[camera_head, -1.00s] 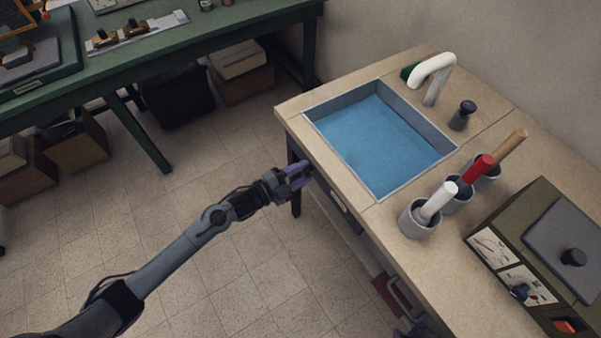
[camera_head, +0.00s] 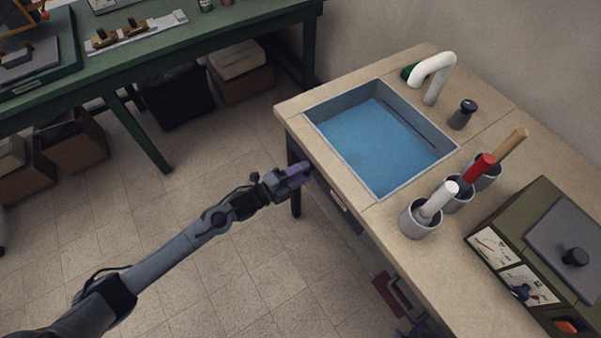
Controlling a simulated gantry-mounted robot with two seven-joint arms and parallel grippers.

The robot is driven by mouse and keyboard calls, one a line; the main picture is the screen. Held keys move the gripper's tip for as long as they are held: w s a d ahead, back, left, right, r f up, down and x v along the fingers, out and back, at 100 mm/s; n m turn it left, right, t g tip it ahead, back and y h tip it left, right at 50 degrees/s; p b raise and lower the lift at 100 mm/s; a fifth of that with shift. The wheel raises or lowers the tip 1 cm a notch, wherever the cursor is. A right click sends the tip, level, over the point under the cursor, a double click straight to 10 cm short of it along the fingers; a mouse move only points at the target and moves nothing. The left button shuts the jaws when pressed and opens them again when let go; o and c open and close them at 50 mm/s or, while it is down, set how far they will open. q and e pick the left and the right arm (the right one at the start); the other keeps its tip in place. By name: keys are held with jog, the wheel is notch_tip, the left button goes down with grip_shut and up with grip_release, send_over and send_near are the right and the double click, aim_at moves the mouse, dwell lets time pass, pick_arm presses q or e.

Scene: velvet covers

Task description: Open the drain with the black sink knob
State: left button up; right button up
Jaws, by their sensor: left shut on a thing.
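My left gripper (camera_head: 297,173) is at the front face of the sink counter, just below the front edge by the sink. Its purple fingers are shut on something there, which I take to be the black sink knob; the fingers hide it. The sink (camera_head: 318,120) is a rectangular basin with a pale metal rim. Blue water (camera_head: 372,142) stands in it and covers the bottom, so the drain is not visible. A dark line runs along the basin's right inner wall. A small purple-blue part at the bottom edge may be my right gripper (camera_head: 416,328); its jaws cannot be made out.
A white faucet (camera_head: 434,72) and a dark knobbed fitting (camera_head: 462,114) stand behind the sink. Cups with handled tools (camera_head: 421,220) and an olive metered box (camera_head: 540,235) occupy the counter's right. A red object (camera_head: 390,293) is low by the cabinet.

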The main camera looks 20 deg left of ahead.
pick_arm(q)
jog(key=o, duration=1.1)
jog(key=shift+c, duration=0.2)
jog(key=p+v, duration=0.2)
jog(key=v, duration=0.8)
jog(key=shift+s+a, duration=0.2)
jog(key=shift+s, duration=0.1)
